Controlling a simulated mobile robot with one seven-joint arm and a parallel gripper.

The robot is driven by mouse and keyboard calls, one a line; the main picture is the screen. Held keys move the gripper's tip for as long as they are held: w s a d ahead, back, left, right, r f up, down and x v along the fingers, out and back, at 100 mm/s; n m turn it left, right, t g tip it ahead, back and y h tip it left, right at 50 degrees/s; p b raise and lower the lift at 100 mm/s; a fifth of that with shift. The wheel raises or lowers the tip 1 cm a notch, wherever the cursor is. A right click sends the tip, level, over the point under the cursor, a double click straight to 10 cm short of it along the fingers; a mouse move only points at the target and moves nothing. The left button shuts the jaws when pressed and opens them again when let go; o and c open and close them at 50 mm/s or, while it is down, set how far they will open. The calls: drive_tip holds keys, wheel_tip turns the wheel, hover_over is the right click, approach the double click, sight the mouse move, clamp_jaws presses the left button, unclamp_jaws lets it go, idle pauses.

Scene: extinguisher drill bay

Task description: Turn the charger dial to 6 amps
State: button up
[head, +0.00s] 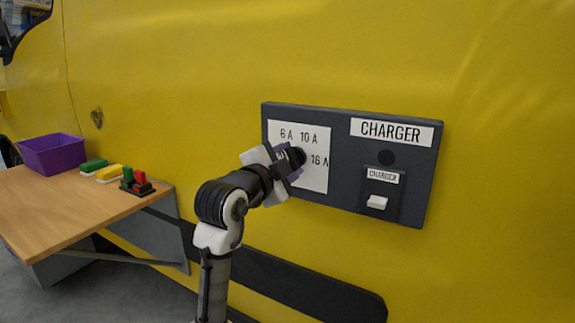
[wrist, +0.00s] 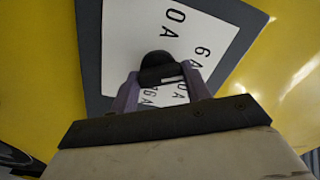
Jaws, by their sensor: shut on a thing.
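The charger dial is a dark knob (head: 299,155) on a white scale plate (head: 315,183), on the left of the dark charger panel (head: 345,160). In the head view 6 A, 10 A and 16 A are readable around it. In the wrist view the knob (wrist: 158,66) sits between the two purple fingers of my gripper (wrist: 164,88), which is shut on it. Also in the head view, my gripper (head: 284,162) covers the dial's left side. The wrist view shows 0 A, 6 A and 10 A, with 16 A partly hidden. I cannot tell where the pointer stands.
A CHARGER switch with a white rocker (head: 377,202) sits right of the dial. The panel is on a yellow vehicle side (head: 200,70).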

idle(0.3)
drive_tip(key=o, duration=1)
drive_tip(key=shift+s, duration=0.1)
drive_tip(key=b+v, duration=0.1)
drive_tip(key=v, duration=1.2)
drive_tip(key=shift+s+b, duration=0.3)
drive_tip(key=shift+a, duration=0.15)
